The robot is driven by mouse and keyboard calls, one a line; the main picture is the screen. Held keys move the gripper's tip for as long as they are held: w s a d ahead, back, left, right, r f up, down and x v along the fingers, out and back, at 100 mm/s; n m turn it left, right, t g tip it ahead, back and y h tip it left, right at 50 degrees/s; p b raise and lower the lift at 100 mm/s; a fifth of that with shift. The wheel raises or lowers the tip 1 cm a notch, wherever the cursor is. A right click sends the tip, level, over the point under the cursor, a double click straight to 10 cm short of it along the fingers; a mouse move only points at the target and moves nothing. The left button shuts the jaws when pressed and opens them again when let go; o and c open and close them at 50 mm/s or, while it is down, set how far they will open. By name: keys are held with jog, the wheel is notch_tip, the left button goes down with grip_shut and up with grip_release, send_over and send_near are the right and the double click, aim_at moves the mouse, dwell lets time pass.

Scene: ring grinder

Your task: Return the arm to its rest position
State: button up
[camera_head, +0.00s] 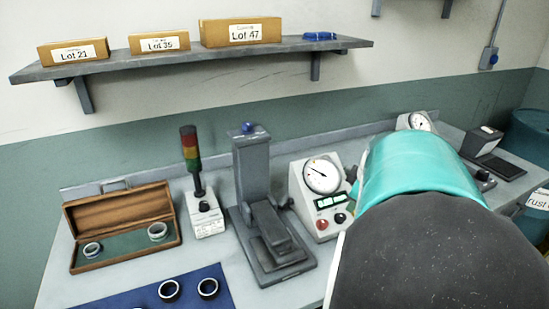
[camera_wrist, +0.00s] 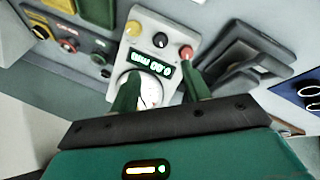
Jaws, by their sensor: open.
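My gripper (camera_wrist: 162,82) shows in the wrist view, with its two green fingers spread apart and nothing visible held between them. It faces a pale dial box (camera_wrist: 163,30) with a lit green display, several coloured buttons and a round dial partly covered by the fingers. I cannot tell how far the fingertips are from the box. In the head view, my turquoise and dark arm fills the lower right and hides my gripper. The dial box (camera_head: 330,215) also shows there, just left of the arm.
A dark press stand (camera_head: 255,185), a signal light (camera_head: 190,150) and an open wooden box (camera_head: 110,203) with rings stand on the bench. A shelf (camera_head: 200,57) with boxes hangs above.

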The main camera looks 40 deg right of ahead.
jog(key=w+a+r, duration=0.2)
jog(key=w+a, duration=0.2)
jog(key=a, duration=0.6)
jog(key=s+a+m+y, duration=0.1)
jog(key=s+a+m, duration=0.1)
jog(key=a, duration=1.1)
jog(key=s+a+m+t+y, duration=0.1)
jog(key=s+a, duration=0.3)
jog(key=a, duration=1)
jog(key=shift+s+a+f+m+y, duration=0.15)
jog(key=shift+a+f+m+y, duration=0.1)
jog(key=shift+m+y, duration=0.25)
dwell(0.5)
